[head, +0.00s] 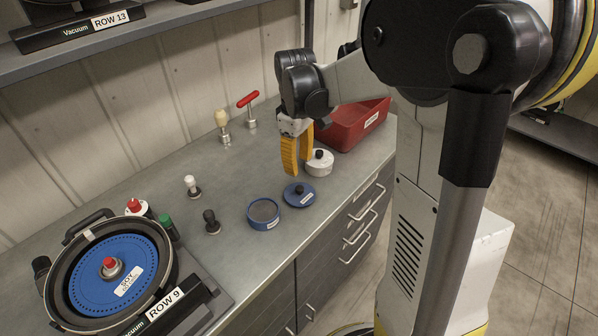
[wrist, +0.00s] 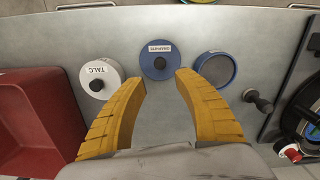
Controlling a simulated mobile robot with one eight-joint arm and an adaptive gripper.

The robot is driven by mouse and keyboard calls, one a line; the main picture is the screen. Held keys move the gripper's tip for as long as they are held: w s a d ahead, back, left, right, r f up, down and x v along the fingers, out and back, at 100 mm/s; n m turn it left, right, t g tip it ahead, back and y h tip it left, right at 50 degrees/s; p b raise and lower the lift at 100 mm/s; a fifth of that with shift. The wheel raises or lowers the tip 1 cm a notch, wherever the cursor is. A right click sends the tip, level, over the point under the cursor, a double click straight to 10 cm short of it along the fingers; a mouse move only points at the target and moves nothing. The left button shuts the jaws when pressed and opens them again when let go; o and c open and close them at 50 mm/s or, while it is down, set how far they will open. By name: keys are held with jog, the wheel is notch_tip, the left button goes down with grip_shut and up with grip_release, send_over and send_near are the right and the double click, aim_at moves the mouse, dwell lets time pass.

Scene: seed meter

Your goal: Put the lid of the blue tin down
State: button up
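The blue lid (head: 299,197) with its black knob lies flat on the counter, apart from the blue tin. It also shows in the wrist view (wrist: 161,69), with a GRAPHITE label. The blue tin (head: 263,223) stands open to its left in the head view, grey inside; in the wrist view (wrist: 233,75) it is right of the lid. My gripper (head: 298,167) is open and empty above the counter, behind the lid. In the wrist view its fingertips (wrist: 160,79) are spread, with the lid just beyond them and bare counter between the fingers.
A white TALC tin (head: 325,168) stands close right of the lid, with a red bin (head: 370,129) behind it. A black-knobbed piece (head: 212,224) and a white-knobbed one (head: 192,188) stand left. The round seed meter (head: 90,275) is at far left.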

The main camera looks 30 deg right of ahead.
jog(key=s+a+r+m+t, duration=0.2)
jog(key=s+a+r+t, duration=0.1)
jog(key=s+a, duration=0.3)
jog(key=s+a+r+m+t, duration=0.3)
jog(key=s+a, duration=0.3)
jog(key=s, duration=0.2)
jog(key=shift+s+r+m+t, duration=0.3)
jog(key=shift+s+r+t, duration=0.1)
jog(key=shift+r+t, duration=0.45)
jog(key=shift+f, duration=0.4)
